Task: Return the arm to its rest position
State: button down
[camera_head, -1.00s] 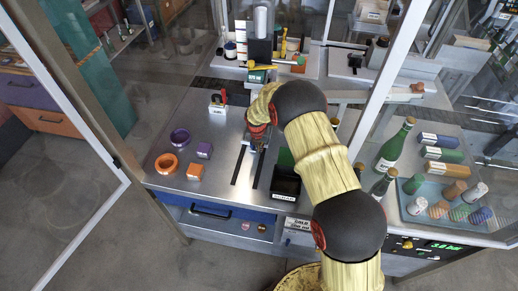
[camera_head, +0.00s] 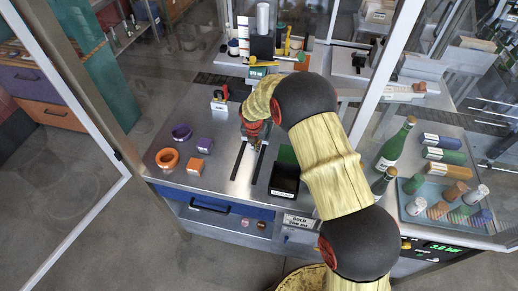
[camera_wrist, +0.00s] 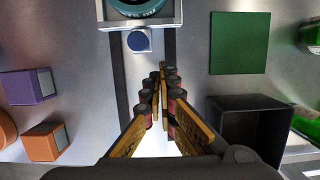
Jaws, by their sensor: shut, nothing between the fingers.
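My gripper (camera_head: 255,143) hangs over the steel worktable (camera_head: 222,180), pointing down. In the wrist view its two yellow-sided fingers (camera_wrist: 160,85) run forward and meet near their tips, with nothing held between them. My yellow and black arm reaches in from the lower right of the head view, bent at the elbow. In the wrist view, a metal fixture with a teal ring (camera_wrist: 138,8) and a blue round knob (camera_wrist: 139,41) lies ahead of the fingertips, apart from them.
Left of my gripper are an orange ring (camera_head: 167,158), a purple ring (camera_head: 181,132), a purple box (camera_head: 205,145) and an orange box (camera_head: 195,167). A black bin (camera_wrist: 250,128) and green pad (camera_wrist: 240,42) are right. Green bottles (camera_head: 396,147) and a blue tray (camera_head: 408,212) stand beyond my arm.

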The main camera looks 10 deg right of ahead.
jog(key=v, duration=0.4)
jog(key=shift+s+r, duration=0.15)
jog(key=shift+r, duration=0.2)
jog(key=shift+d, duration=0.1)
